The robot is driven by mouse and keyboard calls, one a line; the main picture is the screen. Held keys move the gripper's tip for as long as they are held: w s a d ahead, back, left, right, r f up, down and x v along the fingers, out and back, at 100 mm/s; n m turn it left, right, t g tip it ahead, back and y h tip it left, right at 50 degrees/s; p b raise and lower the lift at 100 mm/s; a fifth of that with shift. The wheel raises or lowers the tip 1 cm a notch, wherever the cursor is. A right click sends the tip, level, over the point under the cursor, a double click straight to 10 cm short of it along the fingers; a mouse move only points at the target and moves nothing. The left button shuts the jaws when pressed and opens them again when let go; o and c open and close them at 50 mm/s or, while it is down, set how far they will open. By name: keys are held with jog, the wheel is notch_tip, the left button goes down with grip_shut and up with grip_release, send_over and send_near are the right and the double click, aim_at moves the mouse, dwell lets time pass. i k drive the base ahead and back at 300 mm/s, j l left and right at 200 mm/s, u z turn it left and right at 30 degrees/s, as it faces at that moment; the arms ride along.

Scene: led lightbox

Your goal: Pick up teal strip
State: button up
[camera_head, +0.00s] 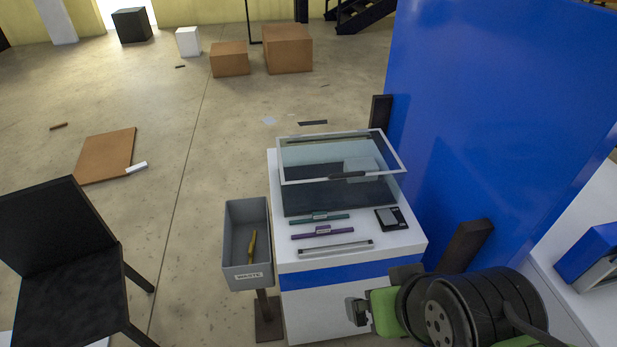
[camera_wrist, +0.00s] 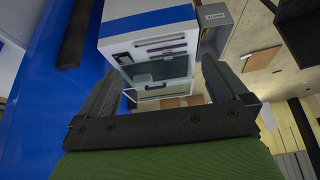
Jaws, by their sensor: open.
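The teal strip (camera_head: 320,219) lies on the white top of the stand (camera_head: 275,215), in front of the glass-lidded box (camera_head: 340,195). It has a small pale label at its middle. A purple strip (camera_head: 322,232) lies just in front of it, apart from it. My gripper (camera_head: 361,311) is low at the front right of the stand, below its top and well away from the strip. In the wrist view my gripper (camera_wrist: 158,70) has its two fingers wide apart with nothing held. The stand appears upside down beyond them, and the teal strip is too small there to make out clearly.
A silver bar handle (camera_head: 335,249) is at the stand's front edge. A small black device (camera_head: 391,218) lies right of the strips. A grey waste bin (camera_head: 233,262) holding a yellow strip (camera_head: 252,247) adjoins the left. A blue panel (camera_head: 500,110) rises on the right.

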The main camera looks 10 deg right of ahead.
aim_at(317, 217)
jog(key=i+j, duration=0.25)
jog(key=j, duration=0.2)
jog(key=i+j+u, duration=0.15)
jog(key=i+j, duration=0.15)
jog(key=j, duration=0.15)
jog(key=i+j, duration=0.3)
jog(key=k+j+u, duration=0.05)
jog(key=j, duration=0.05)
